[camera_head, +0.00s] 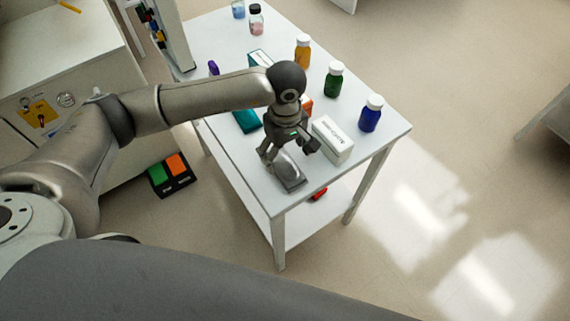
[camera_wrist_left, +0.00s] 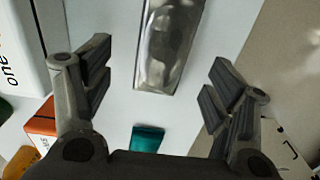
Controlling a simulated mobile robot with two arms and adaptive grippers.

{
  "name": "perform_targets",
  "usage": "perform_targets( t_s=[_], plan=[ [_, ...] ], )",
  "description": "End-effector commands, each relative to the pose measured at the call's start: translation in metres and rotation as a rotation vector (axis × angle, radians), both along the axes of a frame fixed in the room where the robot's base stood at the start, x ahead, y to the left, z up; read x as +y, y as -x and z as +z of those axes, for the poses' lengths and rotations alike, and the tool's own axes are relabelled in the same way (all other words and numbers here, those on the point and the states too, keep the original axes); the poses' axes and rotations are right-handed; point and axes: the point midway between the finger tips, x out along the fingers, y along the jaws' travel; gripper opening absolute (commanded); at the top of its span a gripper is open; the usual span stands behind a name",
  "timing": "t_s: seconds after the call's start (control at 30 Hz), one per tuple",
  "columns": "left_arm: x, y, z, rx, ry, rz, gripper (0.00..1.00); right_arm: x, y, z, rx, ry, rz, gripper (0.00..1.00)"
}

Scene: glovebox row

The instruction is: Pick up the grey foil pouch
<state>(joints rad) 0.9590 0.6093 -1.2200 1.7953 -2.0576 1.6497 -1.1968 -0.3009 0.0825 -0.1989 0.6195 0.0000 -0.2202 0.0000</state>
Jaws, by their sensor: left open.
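The grey foil pouch (camera_head: 290,173) lies on the white table near its front corner. In the left wrist view the pouch (camera_wrist_left: 168,45) runs from the top edge down to about the middle, between the lines of the two fingers. My left gripper (camera_head: 287,151) is open and empty, just above and behind the pouch in the head view. In the left wrist view the fingers of the gripper (camera_wrist_left: 155,85) are spread wide, with the pouch not gripped. My right gripper is not in view.
A white box (camera_head: 333,139) stands close to the right of my left gripper. Blue (camera_head: 371,114), green (camera_head: 334,80) and amber (camera_head: 302,51) bottles stand behind it. A teal item (camera_head: 246,121) lies to the left. The table (camera_head: 250,165) has bare space left of the pouch.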

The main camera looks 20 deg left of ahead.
Motion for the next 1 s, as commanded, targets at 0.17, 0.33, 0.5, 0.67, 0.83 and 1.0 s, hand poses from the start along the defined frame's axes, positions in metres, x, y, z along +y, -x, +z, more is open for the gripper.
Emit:
perform_targets(
  t_s=[0.17,0.33,0.5,0.67,0.83,1.0],
  plan=[
    [0.0,0.006,-0.023,0.006,-0.001,0.001,0.79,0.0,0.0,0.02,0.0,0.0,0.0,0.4],
    [0.0,0.004,-0.042,0.001,0.002,0.0,0.79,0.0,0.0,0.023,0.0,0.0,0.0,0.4],
    [0.0,0.004,-0.045,0.001,0.002,0.0,0.79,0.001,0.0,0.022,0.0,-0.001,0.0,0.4],
    [0.0,0.004,-0.044,0.001,0.002,0.0,0.67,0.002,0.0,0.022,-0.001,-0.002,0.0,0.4],
    [0.0,0.004,-0.044,0.001,0.002,0.0,0.45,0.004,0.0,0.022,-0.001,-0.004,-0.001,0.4],
    [0.0,0.004,-0.044,0.001,0.002,0.0,0.27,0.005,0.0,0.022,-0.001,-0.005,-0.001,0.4]
  ],
)
